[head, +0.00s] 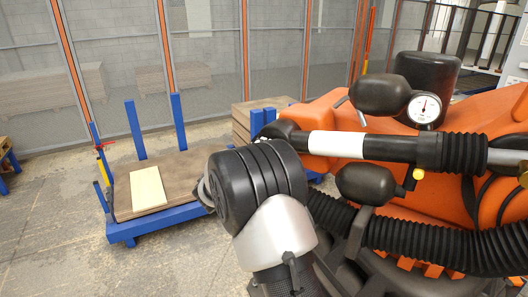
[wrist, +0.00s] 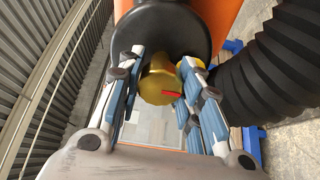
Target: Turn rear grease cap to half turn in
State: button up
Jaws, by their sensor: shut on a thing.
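In the wrist view a yellow grease cap (wrist: 158,86) with a small red mark sits below a round black housing (wrist: 160,32). My gripper (wrist: 164,70) has its fingers on either side of the cap and is shut on it. The exact contact of the finger pads is hard to make out. In the head view my gripper and this cap are hidden behind my own arm. A small yellow fitting (head: 413,178) shows beside a black rounded cylinder on the orange machine (head: 330,98); I cannot tell whether it is another grease cap.
A thick black corrugated hose (wrist: 282,60) runs close to my right finger. The machine also carries a pressure gauge (head: 425,108). A blue-framed cart (head: 175,216) with a pale board (head: 147,188) stands at left. Open floor (head: 50,245) lies around it, with mesh fencing behind.

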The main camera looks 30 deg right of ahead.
jog(key=o, duration=1.1)
jog(key=shift+a, duration=0.1)
jog(key=v, duration=1.2)
